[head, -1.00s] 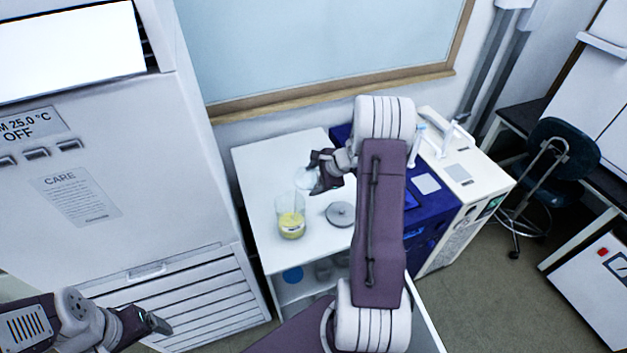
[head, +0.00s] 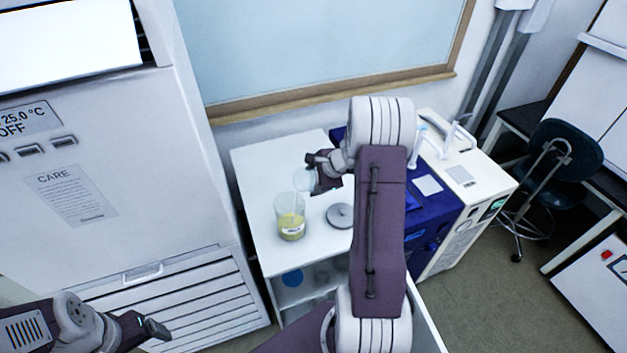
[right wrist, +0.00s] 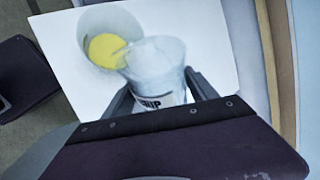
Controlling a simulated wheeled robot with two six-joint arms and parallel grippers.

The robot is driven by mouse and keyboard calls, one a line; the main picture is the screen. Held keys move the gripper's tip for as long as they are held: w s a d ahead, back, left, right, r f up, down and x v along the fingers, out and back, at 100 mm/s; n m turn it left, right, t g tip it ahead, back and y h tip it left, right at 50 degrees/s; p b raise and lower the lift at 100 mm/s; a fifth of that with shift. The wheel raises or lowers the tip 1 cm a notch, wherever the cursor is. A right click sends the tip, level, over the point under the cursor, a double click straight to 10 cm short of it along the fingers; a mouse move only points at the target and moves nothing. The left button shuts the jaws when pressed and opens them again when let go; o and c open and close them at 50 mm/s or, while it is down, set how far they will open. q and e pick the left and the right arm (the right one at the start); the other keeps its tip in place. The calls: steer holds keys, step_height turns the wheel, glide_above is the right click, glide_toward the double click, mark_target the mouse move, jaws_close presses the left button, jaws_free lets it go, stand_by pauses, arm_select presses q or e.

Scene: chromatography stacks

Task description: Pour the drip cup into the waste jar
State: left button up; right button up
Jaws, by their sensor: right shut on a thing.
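The drip cup (right wrist: 157,70) is small and clear, with a dark label partly readable as "RIP". My right gripper (right wrist: 158,95) is shut on it. In the head view the cup (head: 303,180) is tipped left, its mouth above and just behind the waste jar. The waste jar (head: 290,216) is a clear, open glass with yellow liquid at the bottom and a white label. It stands upright on the white table. In the right wrist view the jar (right wrist: 100,48) lies beyond the cup rim. My left gripper (head: 153,328) is low at left, away from both; its jaw opening is unclear.
A grey round disc or lid (head: 340,216) lies on the white table (head: 260,170), right of the jar. Blue and white instruments (head: 455,185) stand at right behind my right arm. A large white cabinet (head: 110,170) borders the table at left.

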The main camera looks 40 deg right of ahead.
steer(key=shift+a+f+h+b, duration=0.15)
steer(key=shift+h+b, duration=0.15)
steer(key=shift+b, duration=0.7)
steer(key=shift+r+h, duration=0.2)
steer(key=shift+h, duration=0.1)
steer(key=shift+f+n+b, duration=0.1)
steer(key=shift+n+b, duration=0.2)
steer(key=shift+b, duration=0.25)
steer(key=shift+a+r+h, duration=0.1)
steer(key=shift+r+h, duration=0.1)
steer(key=shift+h, duration=0.3)
